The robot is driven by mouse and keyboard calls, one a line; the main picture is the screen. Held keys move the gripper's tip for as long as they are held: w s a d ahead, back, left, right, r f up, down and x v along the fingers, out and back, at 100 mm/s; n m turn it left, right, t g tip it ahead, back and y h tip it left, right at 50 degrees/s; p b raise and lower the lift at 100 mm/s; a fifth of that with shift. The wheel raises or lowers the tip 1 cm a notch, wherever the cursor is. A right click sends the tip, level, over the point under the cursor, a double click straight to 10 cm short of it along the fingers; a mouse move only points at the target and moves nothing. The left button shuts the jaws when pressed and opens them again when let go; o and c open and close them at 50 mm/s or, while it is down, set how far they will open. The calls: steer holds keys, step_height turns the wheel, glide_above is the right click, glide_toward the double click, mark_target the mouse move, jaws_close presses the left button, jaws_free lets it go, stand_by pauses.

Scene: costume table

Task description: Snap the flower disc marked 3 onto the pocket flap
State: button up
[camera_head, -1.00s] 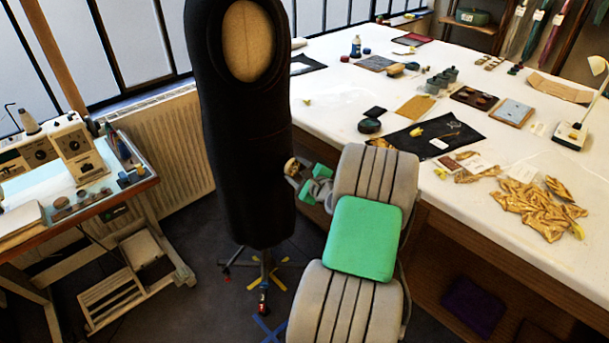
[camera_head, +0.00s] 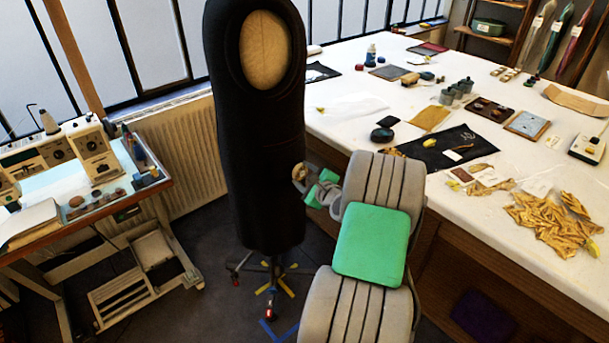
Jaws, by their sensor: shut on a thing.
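My gripper (camera_head: 310,181) is at the right side of the black dressed dress form (camera_head: 255,150), at hip height. It is shut on a small gold-brown disc (camera_head: 299,172), which looks like the flower disc; its mark cannot be read. The disc is at the edge of the black garment, and I cannot tell whether it touches the cloth. The pocket flap cannot be made out against the black. My arm, with a green cover, hides part of the table's near edge.
A long white table (camera_head: 350,125) on the right carries gold cloth (camera_head: 555,222), a black mat (camera_head: 440,147) and small tools. A sewing machine (camera_head: 70,155) stands on a bench at the left. A radiator (camera_head: 180,150) is behind. Dark floor lies open around the form's wheeled stand.

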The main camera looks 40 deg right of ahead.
steer(key=shift+w, duration=0.55)
stand_by(0.9)
steer(key=o, duration=1.3)
steer(key=shift+o, duration=0.5)
steer(key=o, duration=0.4)
steer(key=shift+o, duration=0.2)
steer(key=s, duration=0.8)
steer(key=shift+d, duration=0.35)
